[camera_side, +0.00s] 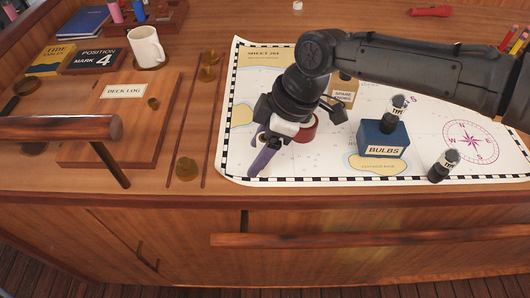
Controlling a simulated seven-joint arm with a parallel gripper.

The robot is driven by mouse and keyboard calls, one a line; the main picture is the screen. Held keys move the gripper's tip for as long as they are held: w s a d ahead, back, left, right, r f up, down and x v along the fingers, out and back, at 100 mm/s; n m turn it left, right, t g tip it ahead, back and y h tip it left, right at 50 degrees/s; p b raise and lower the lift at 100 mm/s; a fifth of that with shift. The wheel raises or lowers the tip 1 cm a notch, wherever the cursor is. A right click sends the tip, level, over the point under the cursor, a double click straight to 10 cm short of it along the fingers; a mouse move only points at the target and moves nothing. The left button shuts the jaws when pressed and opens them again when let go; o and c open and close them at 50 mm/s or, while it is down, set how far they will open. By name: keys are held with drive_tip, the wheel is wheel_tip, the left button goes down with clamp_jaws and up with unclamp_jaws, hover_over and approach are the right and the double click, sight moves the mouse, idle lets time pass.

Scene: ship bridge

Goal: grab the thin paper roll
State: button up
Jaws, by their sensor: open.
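My gripper (262,142) points down over the left part of the chart, near the front edge. Its jaws are open, though the fingers are small and partly hidden. A slim purple piece (264,159) slants down at the fingertips; I cannot tell whether it is a separate object or part of the gripper. A red, round, roll-like thing (309,130) shows just right of the gripper, partly hidden by it. I cannot make out for sure which thing is the thin paper roll.
The chart (335,172) also holds a blue BULBS box (383,140) with a small bulb-like item on it, another such item (443,166) at right, and a tan box (345,90) behind my arm. A deck log board (125,115) and white mug (146,47) stand left. Wooden rails edge the front.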

clamp_jaws()
idle(0.3)
drive_tip(key=shift+r, duration=0.1)
